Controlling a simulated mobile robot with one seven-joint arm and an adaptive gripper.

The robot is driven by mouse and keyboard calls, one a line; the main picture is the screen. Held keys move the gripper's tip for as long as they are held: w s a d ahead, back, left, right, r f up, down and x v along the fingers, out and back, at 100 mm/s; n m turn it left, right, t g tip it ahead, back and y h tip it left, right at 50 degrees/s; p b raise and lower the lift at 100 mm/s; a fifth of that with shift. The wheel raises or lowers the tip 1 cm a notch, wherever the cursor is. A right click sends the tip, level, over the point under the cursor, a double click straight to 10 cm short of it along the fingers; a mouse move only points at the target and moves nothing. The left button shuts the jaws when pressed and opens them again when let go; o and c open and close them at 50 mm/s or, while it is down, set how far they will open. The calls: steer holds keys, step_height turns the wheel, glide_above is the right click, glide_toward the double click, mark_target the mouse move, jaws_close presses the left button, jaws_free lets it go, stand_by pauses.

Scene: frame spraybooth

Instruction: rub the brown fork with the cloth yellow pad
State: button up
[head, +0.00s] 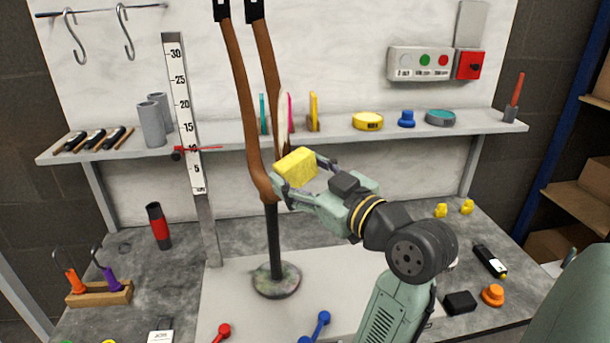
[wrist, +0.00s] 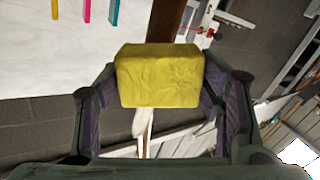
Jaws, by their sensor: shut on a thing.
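The brown fork (head: 243,85) stands upright on a black post with a round base (head: 276,281), its two long legs rising to black tips at the top. My gripper (head: 296,176) is shut on the yellow cloth pad (head: 297,166), just right of the fork's lower bend. In the head view the pad looks very near the fork; I cannot tell whether they touch. In the wrist view the pad (wrist: 160,76) sits between both fingers, with a brown strip of the fork (wrist: 167,22) behind it. The pad hides part of the fork there.
A shelf (head: 225,133) behind holds grey cylinders (head: 152,122), thin coloured upright pieces and a yellow tin (head: 368,121). A ruler (head: 184,110) with a red pointer stands left of the fork. A wooden rack (head: 100,294) with orange and purple-handled tools is at left. Small items lie at right.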

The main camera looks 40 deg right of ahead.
steer(key=shift+w, duration=0.9)
stand_by(0.4)
steer(key=shift+r+p, duration=5.1)
steer(key=shift+r, duration=2.2)
steer(key=shift+f+b, duration=6.3)
steer(key=shift+f, duration=1.05)
steer(key=shift+s+a, duration=0.1)
steer(key=shift+s, duration=2.95)
steer(key=shift+s, duration=1.5)
